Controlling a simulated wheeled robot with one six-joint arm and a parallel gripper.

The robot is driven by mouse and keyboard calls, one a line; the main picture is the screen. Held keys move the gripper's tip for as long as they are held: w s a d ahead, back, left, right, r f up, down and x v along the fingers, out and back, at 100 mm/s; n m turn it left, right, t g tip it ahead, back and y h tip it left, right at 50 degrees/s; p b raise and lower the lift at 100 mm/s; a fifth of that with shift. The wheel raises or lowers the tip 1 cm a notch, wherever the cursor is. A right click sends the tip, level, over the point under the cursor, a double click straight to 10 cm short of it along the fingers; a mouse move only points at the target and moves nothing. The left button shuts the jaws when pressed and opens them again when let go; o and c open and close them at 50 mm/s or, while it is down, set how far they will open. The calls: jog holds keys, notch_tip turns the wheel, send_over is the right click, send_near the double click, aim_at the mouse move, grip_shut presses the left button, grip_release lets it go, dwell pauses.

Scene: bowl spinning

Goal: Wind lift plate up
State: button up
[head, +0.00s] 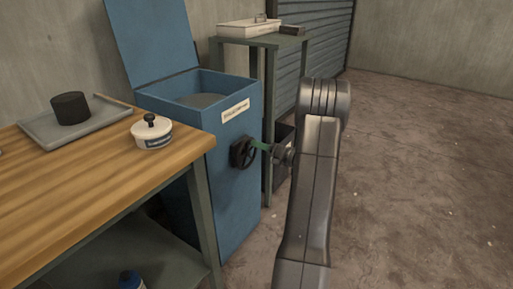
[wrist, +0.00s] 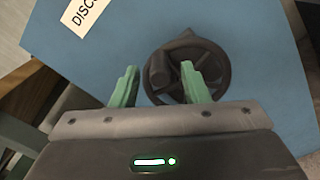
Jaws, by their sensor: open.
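A tall blue cabinet (head: 228,190) with a raised lid stands beside the wooden table. A flat grey plate (head: 203,100) shows inside its open top. A dark handwheel (head: 243,153) is mounted on the cabinet's side; in the wrist view the wheel (wrist: 187,68) shows a knob on its left part. My gripper (head: 259,146) is close to the wheel in the head view. In the wrist view my gripper (wrist: 160,80) has its green fingers apart, the right one overlapping the wheel and the left one over bare blue panel. Whether either finger touches the wheel I cannot tell.
The wooden table (head: 100,185) at left carries a grey tray (head: 48,132) with a dark cylinder (head: 71,107), and a white lidded pot (head: 151,132). A green stand (head: 262,41) with a white box (head: 248,28) is behind the cabinet. Floor at right is clear.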

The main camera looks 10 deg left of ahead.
jog(key=shift+x, duration=1.15)
grip_shut()
jog(key=shift+w+d+m, duration=0.1)
jog(key=shift+m, duration=0.2)
